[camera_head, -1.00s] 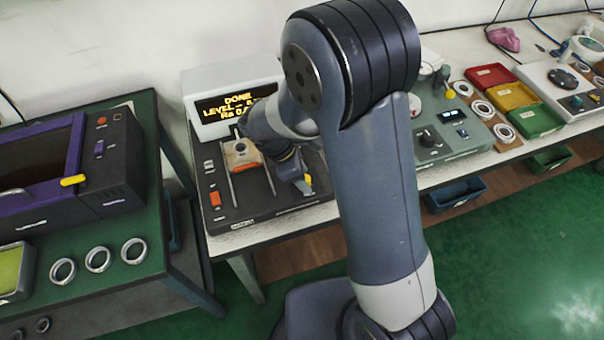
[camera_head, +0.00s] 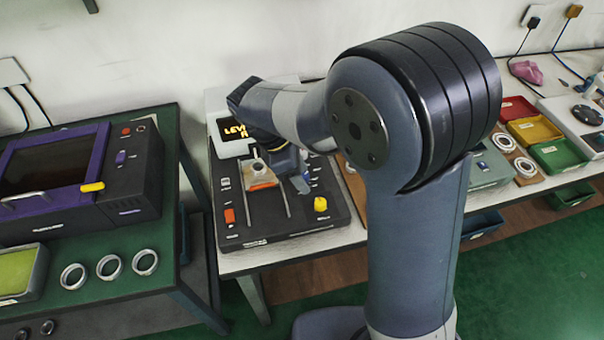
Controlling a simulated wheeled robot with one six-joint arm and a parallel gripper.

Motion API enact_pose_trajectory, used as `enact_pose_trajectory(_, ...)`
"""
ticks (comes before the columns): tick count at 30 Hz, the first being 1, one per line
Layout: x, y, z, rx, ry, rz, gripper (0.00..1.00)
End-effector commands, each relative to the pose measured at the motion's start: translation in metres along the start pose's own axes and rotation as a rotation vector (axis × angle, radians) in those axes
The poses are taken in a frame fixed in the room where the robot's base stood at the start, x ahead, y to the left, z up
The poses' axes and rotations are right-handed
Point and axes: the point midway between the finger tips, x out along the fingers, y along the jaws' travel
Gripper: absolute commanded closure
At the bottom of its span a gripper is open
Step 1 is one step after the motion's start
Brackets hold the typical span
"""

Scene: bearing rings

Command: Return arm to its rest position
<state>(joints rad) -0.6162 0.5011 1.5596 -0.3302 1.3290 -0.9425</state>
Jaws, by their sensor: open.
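My arm rises from the lower right, bends at a large dark elbow, and reaches left and down over the dark measuring machine (camera_head: 270,228). My gripper (camera_head: 302,184) is small in view and partly hidden behind its own wrist. It is open and hangs above the machine's top, near the yellow knob (camera_head: 320,204). I see nothing held in it. The orange carriage (camera_head: 260,178) of the machine sits on two rails left of my gripper.
At left, a green bench (camera_head: 112,290) bears a purple-framed machine (camera_head: 60,165) and several steel rings (camera_head: 109,267). At right, the table holds red, yellow (camera_head: 535,124) and green trays and more rings (camera_head: 499,143). A white wall stands close behind my arm.

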Motion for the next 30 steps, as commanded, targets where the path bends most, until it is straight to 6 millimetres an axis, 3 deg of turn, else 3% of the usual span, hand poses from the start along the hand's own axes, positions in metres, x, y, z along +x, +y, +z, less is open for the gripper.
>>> enact_pose_trajectory(8,0.013,0.0,0.0,0.0,-0.002,-0.001,0.52)
enact_pose_trajectory(21,0.089,0.0,0.001,0.001,-0.002,-0.003,0.52)
enact_pose_trajectory(27,0.109,0.0,0.001,0.001,-0.001,-0.001,0.52)
enact_pose_trajectory(30,0.109,0.001,0.0,0.026,0.002,-0.009,0.52)
